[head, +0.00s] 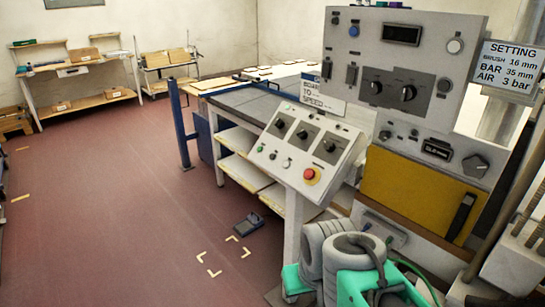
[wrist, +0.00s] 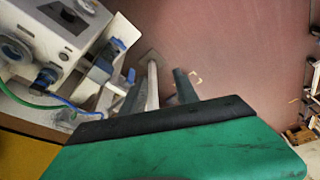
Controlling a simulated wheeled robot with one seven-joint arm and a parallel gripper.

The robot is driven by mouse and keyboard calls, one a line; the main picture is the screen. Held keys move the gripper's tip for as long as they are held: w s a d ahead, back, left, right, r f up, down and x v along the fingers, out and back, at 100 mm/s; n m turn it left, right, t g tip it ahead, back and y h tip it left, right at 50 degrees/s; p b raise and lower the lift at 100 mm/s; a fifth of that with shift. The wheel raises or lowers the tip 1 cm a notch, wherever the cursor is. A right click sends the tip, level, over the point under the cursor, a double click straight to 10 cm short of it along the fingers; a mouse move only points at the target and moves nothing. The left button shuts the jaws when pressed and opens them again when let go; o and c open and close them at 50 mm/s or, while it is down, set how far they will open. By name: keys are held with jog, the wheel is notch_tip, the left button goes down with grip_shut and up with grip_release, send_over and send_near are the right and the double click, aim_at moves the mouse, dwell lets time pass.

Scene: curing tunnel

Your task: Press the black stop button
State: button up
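The sloped grey control console (head: 330,168) stands on a white leg right of centre in the head view. Its face has three dark knobs and a lower row of small buttons. A small black button (head: 272,155) sits between a green button (head: 259,149) and a white button (head: 286,162). A red mushroom button (head: 311,175) is at the row's right end. My gripper (wrist: 158,88) shows in the wrist view with two dark fingers apart and nothing seen between them but the background. Its fingertips are not visible in the head view. No contact with the console shows.
A small dark device (head: 249,223) lies on the floor. Red floor at left is clear.

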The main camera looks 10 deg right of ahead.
grip_shut()
dwell(0.3)
dwell(1.5)
